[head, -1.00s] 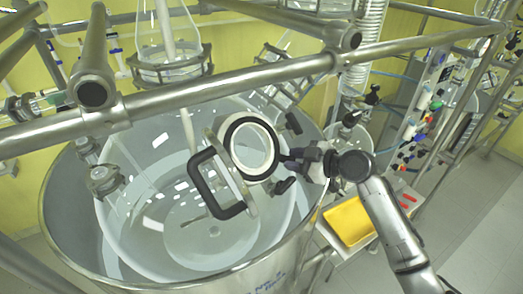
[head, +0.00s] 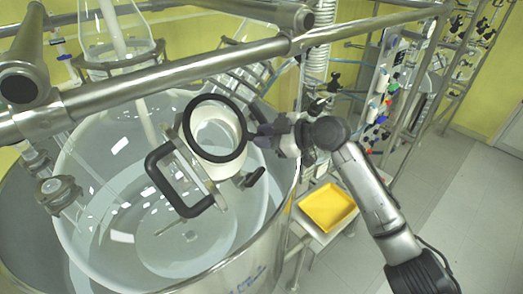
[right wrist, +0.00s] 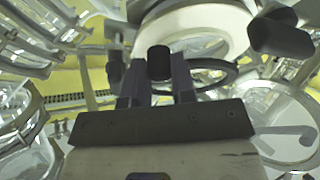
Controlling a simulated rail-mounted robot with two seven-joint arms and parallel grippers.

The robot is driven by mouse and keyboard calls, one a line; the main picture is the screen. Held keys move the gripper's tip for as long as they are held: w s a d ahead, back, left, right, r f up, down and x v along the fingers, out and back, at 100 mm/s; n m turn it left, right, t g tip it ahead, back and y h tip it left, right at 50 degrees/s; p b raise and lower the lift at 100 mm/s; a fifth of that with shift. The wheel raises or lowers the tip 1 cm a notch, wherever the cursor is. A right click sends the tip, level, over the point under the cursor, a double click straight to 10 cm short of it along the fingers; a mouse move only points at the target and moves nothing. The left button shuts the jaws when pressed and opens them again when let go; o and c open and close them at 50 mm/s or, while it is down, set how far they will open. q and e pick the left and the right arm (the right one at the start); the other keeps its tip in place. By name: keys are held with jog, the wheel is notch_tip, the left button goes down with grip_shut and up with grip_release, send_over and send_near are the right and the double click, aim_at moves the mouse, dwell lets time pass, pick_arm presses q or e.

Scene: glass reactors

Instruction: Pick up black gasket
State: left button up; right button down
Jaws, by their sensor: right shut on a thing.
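The black gasket (head: 211,97) is a thin dark ring in the head view, in front of the white round opening (head: 215,150) on top of the glass reactor. The ring sits slightly higher than the opening, so the white wall shows through and below it. My right gripper (head: 259,138) is at the ring's right side, shut on it. In the right wrist view the gripper's two fingers (right wrist: 157,75) stand on either side of a short black cylinder, and part of the gasket (right wrist: 228,82) shows behind them. My left gripper is not in view.
An open lid with a black handle (head: 158,178) stands left of the opening. A steel rail (head: 210,65) crosses above the reactor. A dark clamp knob (head: 253,177) is just below my right gripper. A yellow tray (head: 327,207) is on a stand to the right.

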jog(key=a+r+b+v, duration=0.1)
jog(key=r+v, duration=0.2)
jog(key=v, duration=1.2)
jog(key=shift+r, duration=0.15)
jog(key=shift+d+r, duration=0.1)
jog(key=shift+d, duration=0.05)
jog(key=s+d+r, duration=0.1)
jog(key=s+d+r+p, duration=0.1)
jog(key=d+r, duration=0.1)
jog(key=shift+r, duration=0.1)
dwell(1.0)
